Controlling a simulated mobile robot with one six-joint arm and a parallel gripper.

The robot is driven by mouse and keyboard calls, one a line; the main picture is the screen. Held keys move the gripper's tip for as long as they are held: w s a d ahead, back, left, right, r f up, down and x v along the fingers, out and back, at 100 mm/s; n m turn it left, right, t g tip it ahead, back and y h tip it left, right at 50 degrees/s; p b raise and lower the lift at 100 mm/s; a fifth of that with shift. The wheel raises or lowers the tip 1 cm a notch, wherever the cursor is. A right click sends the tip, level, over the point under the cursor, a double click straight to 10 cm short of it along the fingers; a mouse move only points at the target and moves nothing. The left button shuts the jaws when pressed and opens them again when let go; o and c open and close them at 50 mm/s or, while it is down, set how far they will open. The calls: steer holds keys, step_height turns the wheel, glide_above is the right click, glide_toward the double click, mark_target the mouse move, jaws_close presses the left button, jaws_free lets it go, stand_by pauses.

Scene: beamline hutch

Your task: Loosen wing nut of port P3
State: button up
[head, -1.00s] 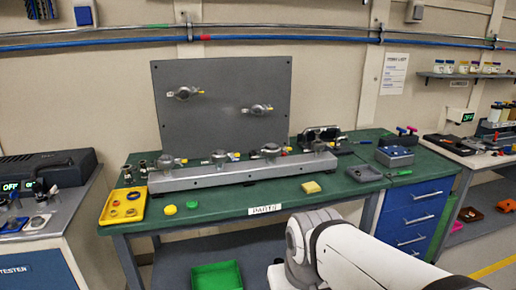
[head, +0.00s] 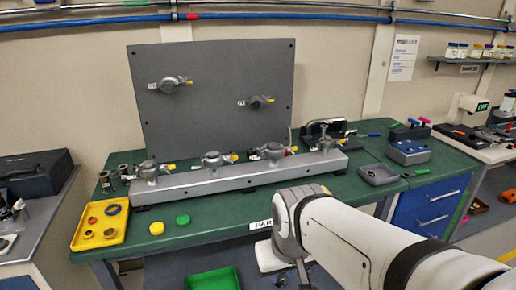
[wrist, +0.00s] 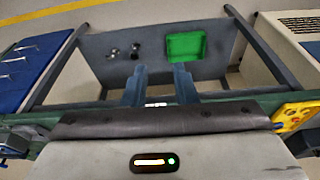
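A long grey rail (head: 235,179) on the green table carries several clamped metal ports with wing nuts: one at the left end (head: 150,170), two in the middle (head: 212,159) (head: 272,151) and one at the right end (head: 326,144). Two more ports sit on the upright grey panel, upper left (head: 169,85) and right (head: 256,102). Port labels are too small to read, so I cannot tell which is P3. My gripper (wrist: 160,72) shows in the wrist view with its two fingers apart and nothing between them. It points toward the under-table shelf, away from the ports.
A yellow tray (head: 75,238) with rings and two green-yellow caps (head: 183,220) lie at the table's front left. A grey tray (head: 378,174) and a blue-grey box (head: 408,151) stand right. A green bin (wrist: 186,46) sits on the lower shelf.

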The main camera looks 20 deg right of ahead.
steer(key=w+d+n+t+h, duration=0.15)
steer(key=w+d+t, duration=0.35)
steer(key=w, duration=0.8)
steer(key=w+d+n+t+h, duration=0.1)
steer(key=w+d+n+t, duration=0.15)
steer(key=w+d, duration=0.7)
steer(key=n+t+y, duration=0.3)
steer(key=n+t, duration=0.4)
steer(key=t, duration=0.1)
glide_toward(290, 151)
steer(key=d, duration=0.1)
steer(key=w+p, duration=0.2)
steer(key=w, duration=0.6)
steer(key=shift+f+p, duration=0.35)
steer(key=shift+w+a, duration=0.1)
steer(key=shift+a, duration=0.05)
steer(key=shift+c, duration=0.2)
jaws_close()
